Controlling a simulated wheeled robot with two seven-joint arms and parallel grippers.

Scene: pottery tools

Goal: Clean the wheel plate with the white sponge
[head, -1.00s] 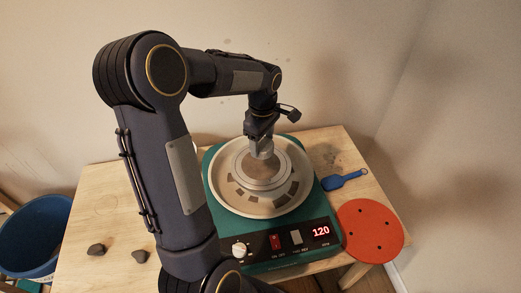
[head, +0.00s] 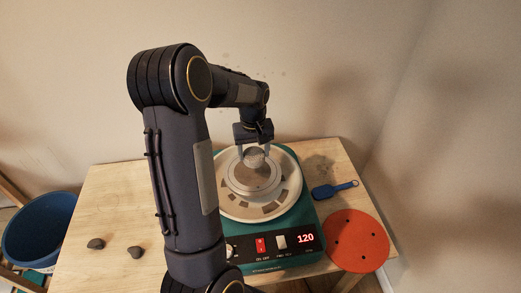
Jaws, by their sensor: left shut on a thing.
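The wheel plate (head: 268,183) is a grey disc with brownish smears in the middle of the round pale splash pan (head: 290,200) on the green pottery wheel (head: 310,220). My left gripper (head: 254,158) comes down over the back part of the plate. Its two fingers are shut on the white sponge (head: 254,158), a small whitish piece between the fingertips. The sponge is at or just above the plate; I cannot tell whether it touches. My right gripper is not in view.
The wheel's front panel has a red switch (head: 260,245) and a lit display (head: 305,238) reading 120. A blue-handled tool (head: 335,189) and a red-orange disc with holes (head: 357,241) lie to the right. Two dark lumps (head: 96,244) lie at left. A blue bucket (head: 40,230) stands beside the table.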

